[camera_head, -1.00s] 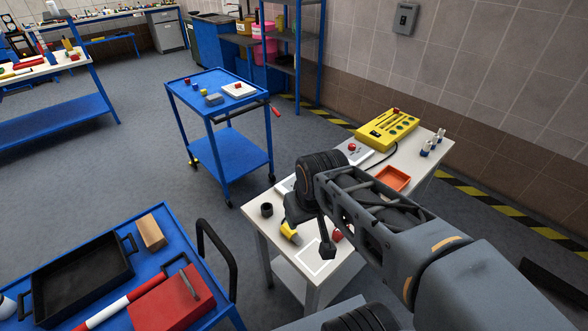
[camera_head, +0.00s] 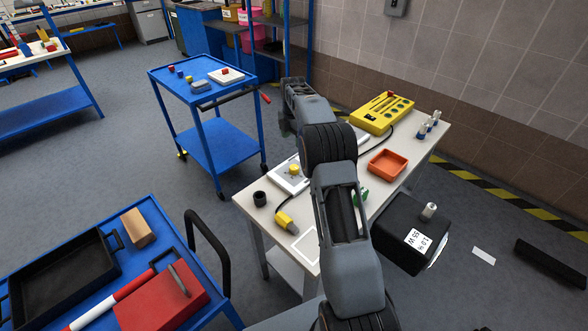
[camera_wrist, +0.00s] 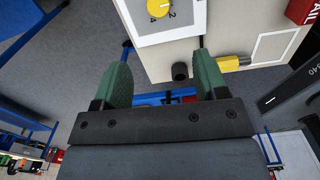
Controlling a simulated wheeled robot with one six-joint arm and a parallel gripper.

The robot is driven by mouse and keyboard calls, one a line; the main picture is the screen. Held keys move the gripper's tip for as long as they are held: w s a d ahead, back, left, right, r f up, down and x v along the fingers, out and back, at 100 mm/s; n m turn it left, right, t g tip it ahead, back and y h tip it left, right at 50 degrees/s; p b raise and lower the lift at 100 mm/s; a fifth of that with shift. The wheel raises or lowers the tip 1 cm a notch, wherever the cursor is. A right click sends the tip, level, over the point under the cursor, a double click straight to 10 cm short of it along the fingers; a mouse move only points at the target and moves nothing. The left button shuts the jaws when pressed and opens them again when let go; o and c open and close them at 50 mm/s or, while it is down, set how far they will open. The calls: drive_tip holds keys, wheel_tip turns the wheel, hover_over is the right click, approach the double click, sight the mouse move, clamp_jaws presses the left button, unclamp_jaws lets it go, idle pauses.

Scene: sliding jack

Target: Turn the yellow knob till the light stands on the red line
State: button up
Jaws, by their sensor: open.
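The yellow knob (camera_head: 294,169) sits on a white panel (camera_head: 284,184) on the light worktable. In the head view my gripper (camera_head: 286,126) is partly hidden by my wrist, near the back left of the worktable. I cannot make out the light or the red line; my arm hides part of the table.
A black cup (camera_head: 260,198) and a yellow cable end (camera_head: 285,219) lie near the panel. A blue cart (camera_head: 208,92) stands behind, with open floor left of the worktable.

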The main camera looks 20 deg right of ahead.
sight(294, 167)
drive_tip(key=shift+n, duration=0.3)
drive_tip(key=f, duration=1.5)
drive_tip(key=shift+w+d, duration=0.25)
drive_tip(key=c, duration=0.9)
